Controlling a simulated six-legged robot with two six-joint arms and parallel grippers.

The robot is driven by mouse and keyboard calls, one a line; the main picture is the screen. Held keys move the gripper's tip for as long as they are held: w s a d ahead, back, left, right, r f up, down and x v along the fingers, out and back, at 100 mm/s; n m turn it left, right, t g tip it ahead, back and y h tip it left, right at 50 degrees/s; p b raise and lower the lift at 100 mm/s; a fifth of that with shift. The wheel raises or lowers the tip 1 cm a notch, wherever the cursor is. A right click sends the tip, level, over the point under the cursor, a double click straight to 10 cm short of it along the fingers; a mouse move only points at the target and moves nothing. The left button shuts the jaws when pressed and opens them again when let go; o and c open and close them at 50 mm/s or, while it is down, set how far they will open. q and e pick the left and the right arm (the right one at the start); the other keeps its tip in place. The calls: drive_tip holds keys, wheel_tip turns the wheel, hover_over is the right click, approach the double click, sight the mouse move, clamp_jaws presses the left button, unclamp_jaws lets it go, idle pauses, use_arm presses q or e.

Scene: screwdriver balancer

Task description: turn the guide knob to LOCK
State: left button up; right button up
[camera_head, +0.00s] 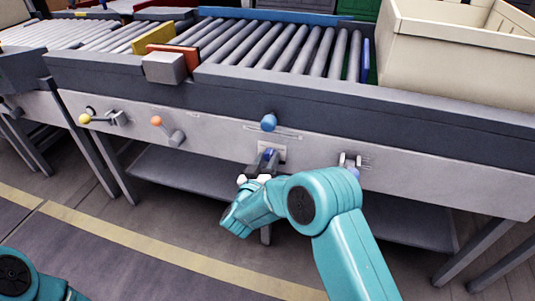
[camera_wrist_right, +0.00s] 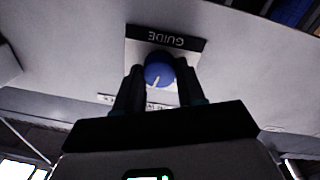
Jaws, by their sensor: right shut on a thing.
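The guide knob (camera_wrist_right: 158,72) is round and blue with a white pointer line. It sits on a pale plate under a dark label reading GUIDE (camera_wrist_right: 165,38), which appears upside down in the right wrist view. The pointer line points toward the bottom of that view. My right gripper (camera_wrist_right: 158,82) is shut on the knob, with one dark finger on each side. In the head view the knob (camera_head: 270,153) shows small between the fingers on the conveyor's front panel. Lettering below the knob is partly hidden by the fingers. My left gripper is out of view; only teal arm parts show at lower left.
The front panel (camera_head: 215,130) also carries a blue ball handle (camera_head: 268,122) just above, a lever (camera_head: 350,163) to the right, and orange (camera_head: 156,121) and yellow (camera_head: 84,118) handles to the left. A beige crate (camera_head: 450,55) stands on the conveyor at right.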

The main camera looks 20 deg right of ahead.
drive_tip(key=n+p, duration=0.2)
drive_tip(key=n, duration=0.2)
drive_tip(key=shift+n+p, duration=0.4)
drive_tip(key=n+p, duration=0.1)
drive_tip(key=n, duration=0.2)
drive_tip(key=shift+n+t+p, duration=0.3)
drive_tip(key=shift+p, duration=0.05)
drive_tip(key=shift+s+f+n+y+p, duration=0.15)
drive_tip(key=shift+n+y+p, duration=0.3)
drive_tip(key=shift+n, duration=1.25)
drive_tip(key=o, duration=1)
drive_tip(key=shift+o, duration=0.2)
drive_tip(key=p+v, duration=0.3)
drive_tip(key=v, duration=1.3)
drive_tip(key=shift+f, duration=0.3)
